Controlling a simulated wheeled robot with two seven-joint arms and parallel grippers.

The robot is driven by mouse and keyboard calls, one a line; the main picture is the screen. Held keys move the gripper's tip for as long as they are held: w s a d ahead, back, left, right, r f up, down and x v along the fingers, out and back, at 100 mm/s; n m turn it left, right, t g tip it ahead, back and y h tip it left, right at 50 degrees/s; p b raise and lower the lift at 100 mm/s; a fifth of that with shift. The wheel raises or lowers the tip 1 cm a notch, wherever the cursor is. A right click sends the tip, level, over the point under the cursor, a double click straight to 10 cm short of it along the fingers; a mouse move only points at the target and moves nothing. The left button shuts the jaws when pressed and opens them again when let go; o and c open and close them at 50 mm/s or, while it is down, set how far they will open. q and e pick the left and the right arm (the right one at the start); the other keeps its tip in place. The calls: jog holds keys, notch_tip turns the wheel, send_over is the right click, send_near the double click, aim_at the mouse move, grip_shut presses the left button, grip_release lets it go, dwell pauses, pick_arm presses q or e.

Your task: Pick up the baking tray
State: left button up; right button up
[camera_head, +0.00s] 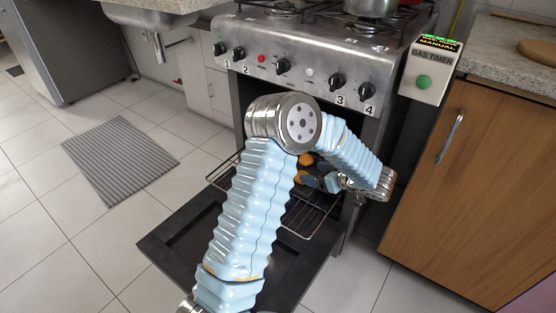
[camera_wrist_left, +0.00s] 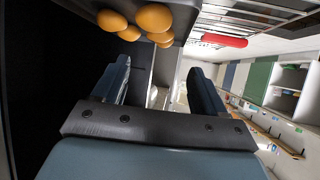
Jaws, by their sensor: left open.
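The baking tray (camera_wrist_left: 185,20) shows in the left wrist view as a dark grey piece at the top edge, with several round orange-brown items (camera_wrist_left: 154,17) on it. In the head view some of these orange items (camera_head: 307,160) show behind my arm at the oven; most of the tray is hidden there. My left gripper (camera_head: 328,182) is at the oven opening, beside the orange items. In the left wrist view its two fingers (camera_wrist_left: 160,85) are apart with nothing held between them, and the tray lies beyond the fingertips. My right gripper is not in view.
The oven door (camera_head: 165,245) is folded down. A wire rack (camera_head: 312,222) sticks out above it. The stove front (camera_head: 300,55) stands over the opening, and a wooden cabinet (camera_head: 460,190) is close on the right. A red bar (camera_wrist_left: 223,41) shows near the rack.

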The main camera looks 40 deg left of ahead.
pick_arm(q)
jog(key=x, duration=0.9)
jog(key=b+x, duration=0.1)
jog(key=x, duration=0.3)
jog(key=shift+a+r, duration=0.1)
jog(key=shift+a, duration=0.35)
jog(key=shift+c, duration=0.3)
jog(key=shift+r, duration=0.1)
grip_shut()
